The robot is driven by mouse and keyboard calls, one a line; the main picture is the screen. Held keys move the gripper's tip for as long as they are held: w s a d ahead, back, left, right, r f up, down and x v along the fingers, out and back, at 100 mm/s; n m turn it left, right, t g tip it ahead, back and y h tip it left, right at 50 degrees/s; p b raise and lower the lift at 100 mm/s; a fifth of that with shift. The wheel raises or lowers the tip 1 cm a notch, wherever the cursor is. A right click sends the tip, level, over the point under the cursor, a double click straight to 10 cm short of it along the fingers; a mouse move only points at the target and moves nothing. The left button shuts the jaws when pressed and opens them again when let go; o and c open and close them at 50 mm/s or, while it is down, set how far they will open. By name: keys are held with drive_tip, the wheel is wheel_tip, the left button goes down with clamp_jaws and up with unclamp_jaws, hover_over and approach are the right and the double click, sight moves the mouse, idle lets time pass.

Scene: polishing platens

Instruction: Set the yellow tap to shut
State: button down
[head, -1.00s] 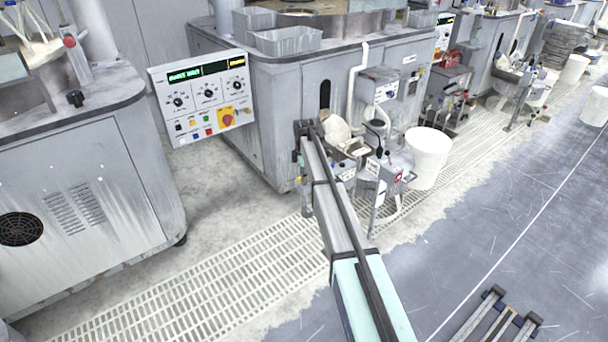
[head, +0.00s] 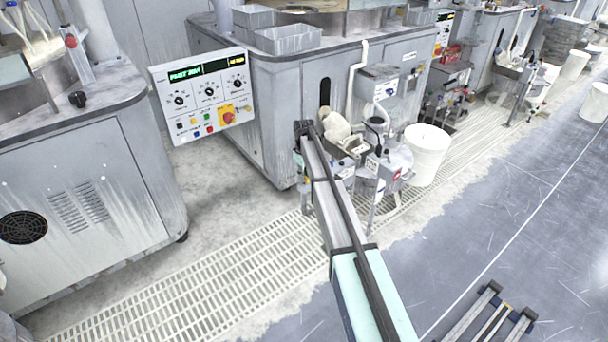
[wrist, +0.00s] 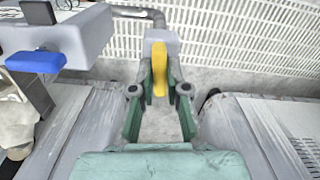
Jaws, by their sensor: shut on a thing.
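The yellow tap (wrist: 158,72) is a yellow lever in the middle of the wrist view, in front of a grey box-like fitting. My gripper (wrist: 159,88) has its two dark green fingers on either side of the lever and is shut on it. The lever runs roughly up and down in the wrist view. In the head view my arm reaches to the machine's front, and its end hides the tap.
A blue handle (wrist: 36,62) on a grey box stands left of the tap. A control panel (head: 206,95) is left of my arm. A white bucket (head: 426,155) stands to the right. The grated floor (head: 190,285) is open in front.

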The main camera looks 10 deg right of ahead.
drive_tip(key=shift+m, duration=0.8)
drive_tip(key=c, duration=1.2)
unclamp_jaws()
drive_tip(key=shift+o, duration=0.2)
wheel_tip(320, 180, up, 12)
